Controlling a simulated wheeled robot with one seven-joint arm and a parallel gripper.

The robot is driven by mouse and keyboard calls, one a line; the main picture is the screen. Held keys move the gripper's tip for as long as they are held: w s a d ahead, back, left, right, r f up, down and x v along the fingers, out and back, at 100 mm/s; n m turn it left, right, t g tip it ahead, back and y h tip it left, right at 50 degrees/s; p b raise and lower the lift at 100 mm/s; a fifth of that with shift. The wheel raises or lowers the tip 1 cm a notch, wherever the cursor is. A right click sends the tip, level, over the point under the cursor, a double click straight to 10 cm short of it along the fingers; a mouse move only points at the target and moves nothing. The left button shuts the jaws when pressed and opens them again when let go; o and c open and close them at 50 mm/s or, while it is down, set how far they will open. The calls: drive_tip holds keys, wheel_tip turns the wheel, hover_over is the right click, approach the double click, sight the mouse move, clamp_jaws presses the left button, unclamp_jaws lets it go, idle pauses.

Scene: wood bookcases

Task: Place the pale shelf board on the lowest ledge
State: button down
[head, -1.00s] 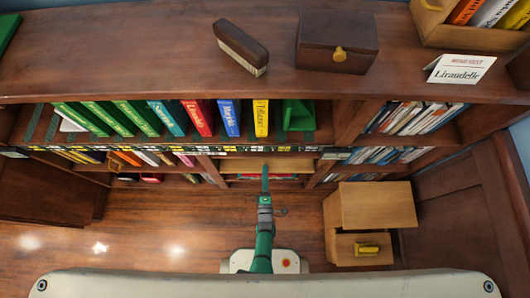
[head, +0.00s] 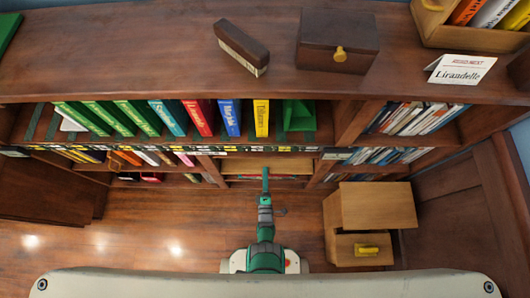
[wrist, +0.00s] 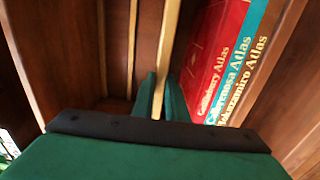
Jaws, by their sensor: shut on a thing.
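The pale shelf board (head: 240,168) is in the middle bay of the bookcase, below the row of upright books in the head view. In the wrist view the pale board (wrist: 167,55) shows edge-on as a light strip running up from between the green fingers. My gripper (wrist: 160,100) is shut on its near edge; it also shows in the head view (head: 265,177). Left of the board, two thin pale strips (wrist: 132,50) run along the dark wood, seemingly ledges. I cannot tell which is lowest. The board's far end is out of the wrist view.
A red atlas (wrist: 212,50) and a teal atlas (wrist: 245,55) lie close to the board's right in the wrist view. A wooden cabinet (head: 375,205) with a yellow-handled drawer stands right of my arm. The floor (head: 160,225) to the left is clear.

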drive_tip(key=shift+r, duration=0.1)
drive_tip(key=c, duration=1.7)
unclamp_jaws()
drive_tip(key=s, duration=1)
drive_tip(key=shift+s, duration=0.35)
drive_tip(key=s+r+m+g+h, duration=0.1)
drive_tip(key=s+r+m, duration=0.4)
drive_tip(key=r, duration=0.3)
drive_tip(key=s+r+m, duration=0.4)
drive_tip(key=r+m, duration=0.1)
drive_tip(key=r, duration=0.3)
drive_tip(key=s+r+m, duration=0.1)
drive_tip(key=r+m, duration=0.1)
drive_tip(key=r, duration=0.7)
drive_tip(key=s+r+m+g, duration=0.1)
drive_tip(key=r+m, duration=0.2)
drive_tip(key=r, duration=0.6)
drive_tip(key=s+r+m, duration=0.1)
drive_tip(key=r+m, duration=0.2)
drive_tip(key=r, duration=0.6)
drive_tip(key=shift+s+r+g+y, duration=0.2)
drive_tip(key=shift+g+y, duration=0.1)
drive_tip(key=shift+g, duration=0.1)
